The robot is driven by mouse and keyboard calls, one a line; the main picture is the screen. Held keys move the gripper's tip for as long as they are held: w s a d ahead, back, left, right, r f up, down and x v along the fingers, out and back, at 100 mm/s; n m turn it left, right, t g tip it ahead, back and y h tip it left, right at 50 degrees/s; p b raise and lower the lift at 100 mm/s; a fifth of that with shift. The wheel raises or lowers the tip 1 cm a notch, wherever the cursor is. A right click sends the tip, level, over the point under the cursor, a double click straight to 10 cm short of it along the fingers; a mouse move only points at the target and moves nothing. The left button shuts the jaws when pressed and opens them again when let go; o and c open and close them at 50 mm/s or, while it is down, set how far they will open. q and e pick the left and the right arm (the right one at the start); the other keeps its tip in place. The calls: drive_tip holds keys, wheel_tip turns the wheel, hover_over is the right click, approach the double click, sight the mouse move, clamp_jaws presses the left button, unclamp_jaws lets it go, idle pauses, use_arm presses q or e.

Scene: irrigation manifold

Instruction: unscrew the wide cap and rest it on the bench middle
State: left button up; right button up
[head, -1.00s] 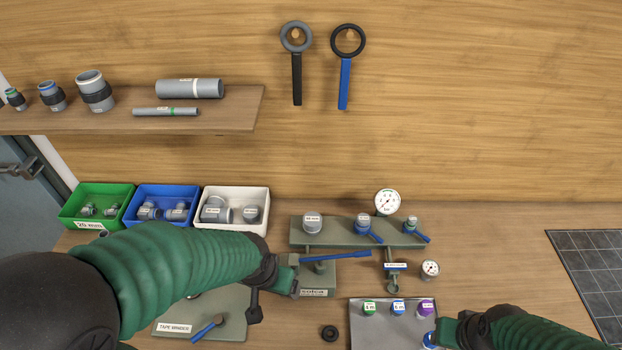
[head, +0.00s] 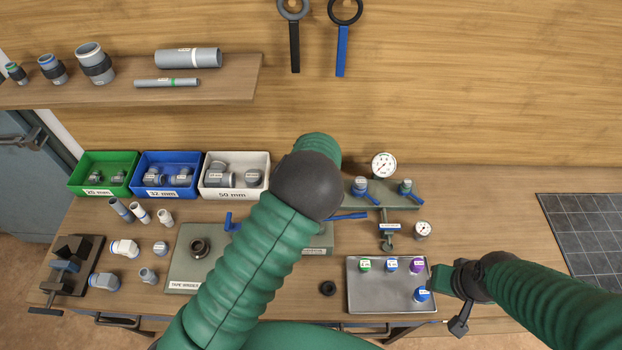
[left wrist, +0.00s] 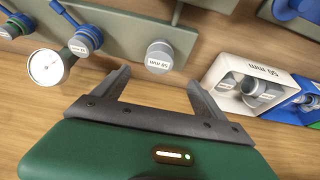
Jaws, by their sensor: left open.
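The wide cap (left wrist: 159,57) is grey with a white label and sits on the green manifold plate (left wrist: 120,25) in the left wrist view. My left gripper (left wrist: 158,82) is open, its fingers to either side of and just short of the cap, not touching it. In the head view my left arm hides the cap and the left gripper. My right gripper (head: 442,282) is beside the right edge of the grey tray; its jaw opening is unclear. The bare bench middle (head: 365,240) shows right of my left arm.
Smaller valves with blue handles (head: 365,188) and a gauge (head: 384,165) stand along the manifold. The white bin (head: 236,190) of fittings is left of it. The tray (head: 375,300) holds several coloured caps.

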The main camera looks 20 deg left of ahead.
use_arm(q)
drive_tip(key=p+x, duration=0.2)
drive_tip(key=x, duration=0.8)
drive_tip(key=shift+w+d+f, duration=0.15)
drive_tip(key=shift+w+f, duration=0.05)
drive_tip(key=shift+w, duration=0.05)
drive_tip(key=shift+f, duration=0.25)
